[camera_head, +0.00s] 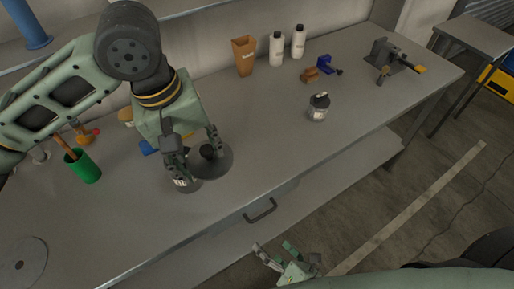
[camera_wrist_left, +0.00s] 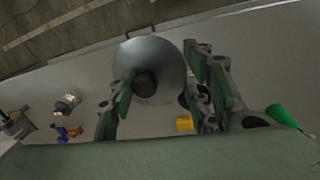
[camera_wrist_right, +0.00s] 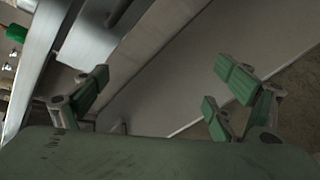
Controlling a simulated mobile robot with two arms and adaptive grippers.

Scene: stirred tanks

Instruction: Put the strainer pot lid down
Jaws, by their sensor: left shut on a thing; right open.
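The strainer pot lid (camera_head: 219,165) is a grey disc with a black knob, near the middle of the bench in the head view. My left gripper (camera_head: 197,160) is over it, with its fingers around the knob, and is shut on the lid. The lid also shows in the left wrist view (camera_wrist_left: 158,58), its knob near one finger. A pot with a pale label (camera_head: 184,184) is partly hidden below the lid and gripper; I cannot tell whether the lid touches it. My right gripper (camera_head: 287,255) is open and empty in front of the bench.
A lidded jar (camera_head: 318,108), a brown container (camera_head: 244,56) and two white bottles (camera_head: 277,49) stand to the right. A green cup (camera_head: 83,167) stands at left, a grey disc (camera_head: 21,262) at front left. The bench (camera_head: 130,225) is clear at front left.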

